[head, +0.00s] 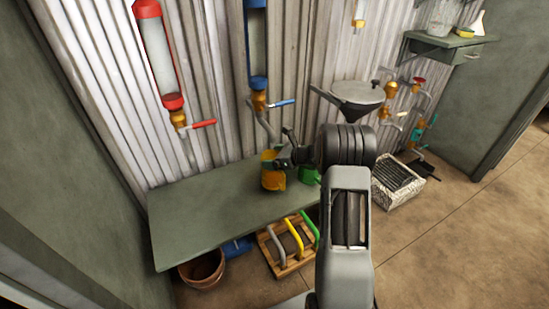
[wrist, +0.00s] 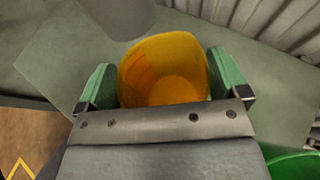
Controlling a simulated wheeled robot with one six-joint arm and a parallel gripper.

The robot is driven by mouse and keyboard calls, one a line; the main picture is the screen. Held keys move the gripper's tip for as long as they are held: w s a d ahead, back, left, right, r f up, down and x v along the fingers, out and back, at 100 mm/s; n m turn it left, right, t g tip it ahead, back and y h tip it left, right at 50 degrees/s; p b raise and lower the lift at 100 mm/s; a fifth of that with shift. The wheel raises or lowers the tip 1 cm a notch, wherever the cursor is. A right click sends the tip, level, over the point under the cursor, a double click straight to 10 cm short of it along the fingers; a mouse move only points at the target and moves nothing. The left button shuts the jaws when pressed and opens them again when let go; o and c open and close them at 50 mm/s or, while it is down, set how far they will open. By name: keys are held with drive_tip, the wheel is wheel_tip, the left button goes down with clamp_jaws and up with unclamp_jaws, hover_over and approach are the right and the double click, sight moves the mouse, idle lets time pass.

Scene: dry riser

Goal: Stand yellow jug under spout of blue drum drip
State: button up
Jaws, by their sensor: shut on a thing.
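The yellow jug (head: 272,179) is at the back part of the grey-green bench in the head view. My gripper (head: 283,158) is shut on it, one green-tipped finger on each side in the wrist view, where I look into the open, empty-looking jug (wrist: 165,65). The blue drum (head: 257,45) hangs on the wall above, with a brass tap, a blue lever and a bent grey spout (head: 266,128). In the head view the jug appears below the spout's end. I cannot tell whether its base touches the bench or whether it is exactly under the spout.
A green jug (head: 310,176) stands right beside the yellow one, partly hidden by my arm. A red drum (head: 160,55) with a red lever hangs to the left. A grey funnel-shaped vessel (head: 352,96) is at right. The bench's left part (head: 195,220) is clear.

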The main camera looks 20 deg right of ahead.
drive_tip(key=shift+f+b, duration=0.3)
drive_tip(key=shift+f, duration=0.15)
idle(0.5)
drive_tip(key=o, duration=0.9)
drive_tip(key=shift+c, duration=0.2)
